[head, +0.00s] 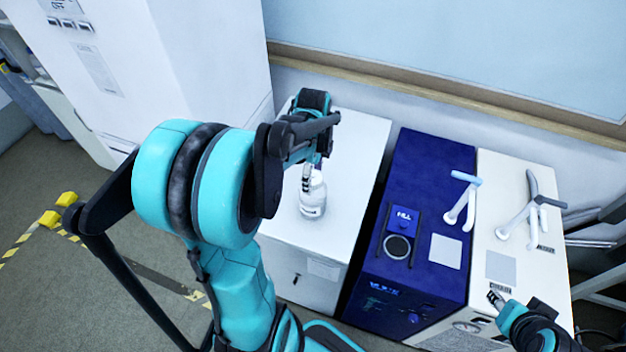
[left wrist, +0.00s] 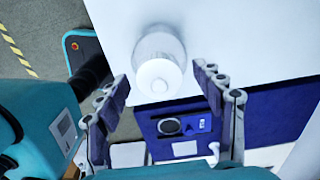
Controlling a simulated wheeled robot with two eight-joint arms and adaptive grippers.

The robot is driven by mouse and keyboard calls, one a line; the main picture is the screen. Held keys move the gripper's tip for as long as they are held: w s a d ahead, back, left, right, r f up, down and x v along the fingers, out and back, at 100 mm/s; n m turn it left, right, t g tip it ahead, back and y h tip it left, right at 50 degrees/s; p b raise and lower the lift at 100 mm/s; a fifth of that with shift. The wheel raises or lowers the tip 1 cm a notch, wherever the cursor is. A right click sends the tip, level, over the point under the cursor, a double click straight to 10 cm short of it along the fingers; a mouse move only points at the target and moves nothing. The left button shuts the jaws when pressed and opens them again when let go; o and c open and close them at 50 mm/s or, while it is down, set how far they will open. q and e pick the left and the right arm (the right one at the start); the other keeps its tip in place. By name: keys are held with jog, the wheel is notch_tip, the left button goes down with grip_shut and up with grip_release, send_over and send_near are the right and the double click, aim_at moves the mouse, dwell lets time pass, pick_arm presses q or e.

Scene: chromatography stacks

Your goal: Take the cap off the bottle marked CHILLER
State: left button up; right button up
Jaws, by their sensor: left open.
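A clear bottle with a white label (head: 313,207) stands on the white cabinet at the centre of the head view. Its label cannot be read. In the left wrist view the bottle (left wrist: 158,42) is seen from above, with its round white cap (left wrist: 160,77) towards me. My left gripper (head: 308,177) is over the bottle, partly hiding its top in the head view. In the left wrist view its open fingers (left wrist: 162,79) lie on either side of the cap, with gaps showing on both sides. My right gripper (head: 496,299) is at the lower right, far from the bottle; its opening is unclear.
The white cabinet top (head: 355,135) is otherwise clear. To its right stand a dark blue unit (head: 425,165) with a round port and a cream unit (head: 505,180), each bearing a white tap-like fitting. A tall white cabinet (head: 215,50) rises at the back left.

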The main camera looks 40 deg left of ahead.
pick_arm(q)
jog(key=c, duration=1)
jog(key=shift+r, duration=0.1)
